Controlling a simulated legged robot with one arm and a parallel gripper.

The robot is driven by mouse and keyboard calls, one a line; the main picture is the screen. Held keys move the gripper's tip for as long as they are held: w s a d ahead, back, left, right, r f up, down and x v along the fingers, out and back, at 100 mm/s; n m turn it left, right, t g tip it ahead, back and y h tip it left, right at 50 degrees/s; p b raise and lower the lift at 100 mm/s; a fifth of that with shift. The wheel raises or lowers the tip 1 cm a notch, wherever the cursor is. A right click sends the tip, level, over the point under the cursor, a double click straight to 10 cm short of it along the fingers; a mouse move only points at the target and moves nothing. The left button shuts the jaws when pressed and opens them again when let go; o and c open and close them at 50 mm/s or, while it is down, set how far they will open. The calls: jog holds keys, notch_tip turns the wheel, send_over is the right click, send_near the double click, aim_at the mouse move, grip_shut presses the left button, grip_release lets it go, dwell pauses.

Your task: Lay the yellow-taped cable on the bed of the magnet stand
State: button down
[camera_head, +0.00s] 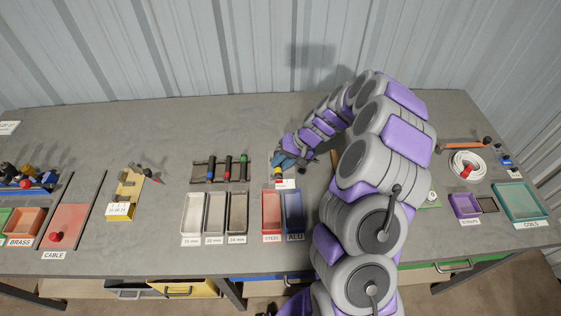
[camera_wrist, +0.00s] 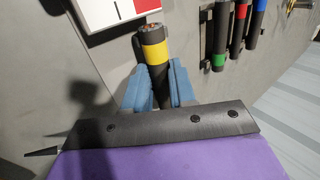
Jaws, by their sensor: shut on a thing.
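The yellow-taped cable (camera_wrist: 154,53) is a short dark piece with a yellow band and a coppery cut end. My gripper (camera_wrist: 155,88) has its blue fingers shut around it below the band in the wrist view. In the head view my gripper (camera_head: 283,161) is above the table behind the red and blue bins, with the yellow band (camera_head: 277,171) just below it. A white block with red and black marks (camera_wrist: 108,14) lies beside the cable's end; I cannot tell whether it belongs to the magnet stand. No bed shows clearly; my arm and gripper hide part of that area.
A rack (camera_head: 199,178) left of my gripper holds cables with blue, red and green bands. Grey bins (camera_head: 193,232), the red STEEL bin (camera_head: 271,222) and the blue ALU bin (camera_head: 292,222) stand in front. The back of the table is clear.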

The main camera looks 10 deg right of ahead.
jog(key=shift+a, duration=0.45)
jog(key=c, duration=1.3)
grip_release()
jog(key=shift+d, duration=0.1)
jog(key=o, duration=0.5)
jog(key=shift+d, duration=0.3)
jog(key=shift+c, duration=0.2)
jog(key=shift+a, duration=0.1)
jog(key=shift+s+f, duration=0.1)
jog(key=shift+r+p, duration=1.5)
jog(key=shift+r, duration=2.1)
